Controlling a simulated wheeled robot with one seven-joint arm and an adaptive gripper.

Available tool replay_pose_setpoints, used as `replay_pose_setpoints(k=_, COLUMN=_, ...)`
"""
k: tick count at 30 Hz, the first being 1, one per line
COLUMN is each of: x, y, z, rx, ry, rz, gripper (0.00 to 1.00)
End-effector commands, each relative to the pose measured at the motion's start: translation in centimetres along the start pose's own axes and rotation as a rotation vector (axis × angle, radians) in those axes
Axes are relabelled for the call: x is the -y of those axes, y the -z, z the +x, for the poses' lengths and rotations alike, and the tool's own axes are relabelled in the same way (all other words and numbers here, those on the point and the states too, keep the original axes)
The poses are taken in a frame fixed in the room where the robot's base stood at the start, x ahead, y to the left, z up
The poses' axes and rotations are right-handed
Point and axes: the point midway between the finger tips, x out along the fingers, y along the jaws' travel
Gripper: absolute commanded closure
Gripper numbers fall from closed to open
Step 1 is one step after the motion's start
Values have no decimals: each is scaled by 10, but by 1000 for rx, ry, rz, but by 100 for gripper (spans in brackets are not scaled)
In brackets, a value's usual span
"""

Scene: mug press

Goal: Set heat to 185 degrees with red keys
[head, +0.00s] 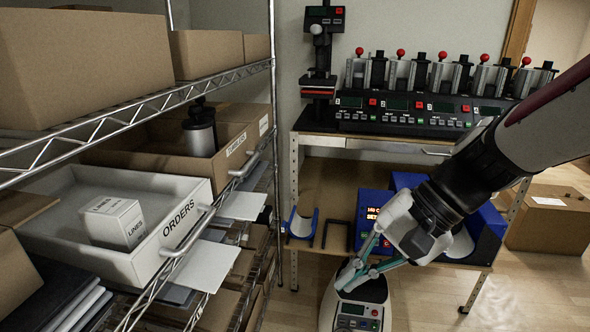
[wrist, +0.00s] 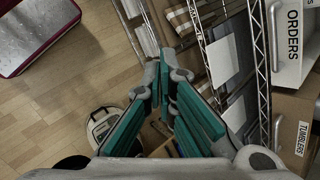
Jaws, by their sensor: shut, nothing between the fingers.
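A blue control box (head: 367,241) stands on the lower shelf of the bench in the head view. It has a lit red display (head: 376,201) above a lit orange one; the numbers are too small to read. My gripper hides part of its lower right, and I cannot make out its keys. My gripper (head: 346,281) is in front of and below this box, pointing down and left, apart from it. Its teal fingers are shut and empty. They also show in the wrist view (wrist: 168,62), pointing toward the shelving.
A row of mug presses (head: 425,116) with small displays and red and green keys stands on the bench. A single press (head: 321,60) stands at its left. A wire rack holds the ORDERS bin (head: 182,229) and boxes at left. A blue curved piece (head: 300,228) sits beside the box.

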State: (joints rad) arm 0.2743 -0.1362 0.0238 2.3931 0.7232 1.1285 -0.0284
Motion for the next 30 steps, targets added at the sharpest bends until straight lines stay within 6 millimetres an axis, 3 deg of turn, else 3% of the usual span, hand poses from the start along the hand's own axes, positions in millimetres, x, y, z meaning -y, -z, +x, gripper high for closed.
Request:
replay_pose_setpoints(k=9, x=27, y=88, z=30, rx=138, ry=313, rz=365, gripper=100)
replay_pose_setpoints(k=17, x=26, y=180, z=43, rx=197, ry=592, rz=659, gripper=100)
replay_pose_setpoints(k=23, x=2, y=258, z=50, rx=207, ry=817, rz=884, gripper=100)
replay_pose_setpoints(k=30, x=-53, y=346, z=60, rx=177, ry=1075, rz=1130, gripper=100)
